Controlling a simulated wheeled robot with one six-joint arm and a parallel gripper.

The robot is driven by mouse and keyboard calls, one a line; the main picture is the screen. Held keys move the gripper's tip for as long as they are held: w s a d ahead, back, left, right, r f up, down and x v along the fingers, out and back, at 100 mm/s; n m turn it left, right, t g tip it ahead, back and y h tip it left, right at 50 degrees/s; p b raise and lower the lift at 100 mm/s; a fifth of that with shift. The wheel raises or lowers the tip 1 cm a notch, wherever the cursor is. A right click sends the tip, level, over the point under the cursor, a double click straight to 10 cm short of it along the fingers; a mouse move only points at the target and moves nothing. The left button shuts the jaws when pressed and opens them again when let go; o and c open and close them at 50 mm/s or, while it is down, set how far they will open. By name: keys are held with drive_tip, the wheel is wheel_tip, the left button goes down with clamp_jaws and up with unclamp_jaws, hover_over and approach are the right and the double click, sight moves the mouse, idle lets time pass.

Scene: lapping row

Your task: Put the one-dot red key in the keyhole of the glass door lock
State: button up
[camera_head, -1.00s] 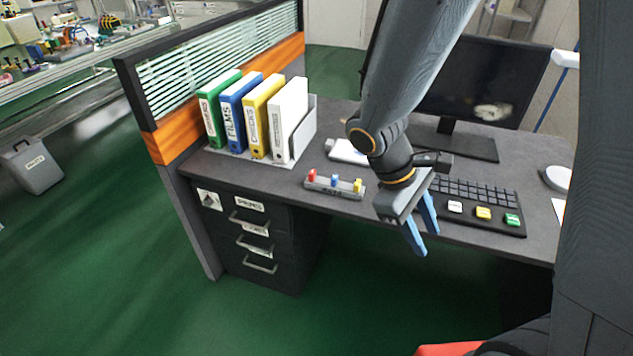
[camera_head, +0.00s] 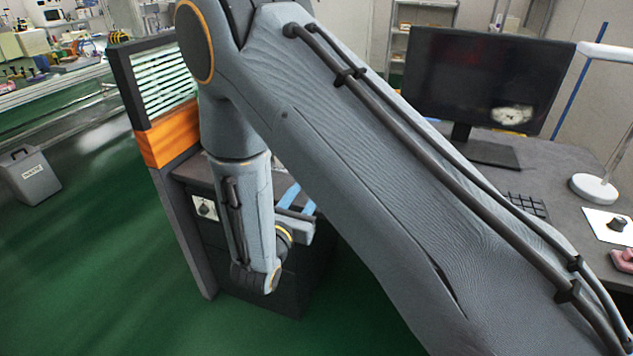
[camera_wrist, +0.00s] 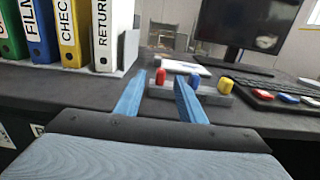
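In the wrist view a grey key rack (camera_wrist: 205,96) stands on the desk with a red key (camera_wrist: 160,76), a blue key (camera_wrist: 194,81) and a yellow key (camera_wrist: 225,86). Any dots on the red key are too small to tell. My gripper (camera_wrist: 160,82) is open and empty at desk height, in front of the rack. The red key shows between its two blue fingers, beyond them. In the head view my gripper (camera_head: 299,200) is at the desk's front edge, and my arm hides the rack. The glass door lock is not in view.
Several binders (camera_wrist: 103,35) stand in a holder left of the rack. The monitor (camera_head: 480,80), the lamp (camera_head: 594,188) and the keyboard (camera_head: 527,205) are to the right. Dark drawers (camera_head: 300,265) lie under the desk.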

drive_tip(key=x, duration=0.3)
drive_tip(key=p+x, duration=0.1)
drive_tip(key=x, duration=0.2)
drive_tip(key=shift+d+f, duration=0.1)
drive_tip(key=shift+f, duration=0.1)
drive_tip(key=shift+c, duration=0.2)
clamp_jaws()
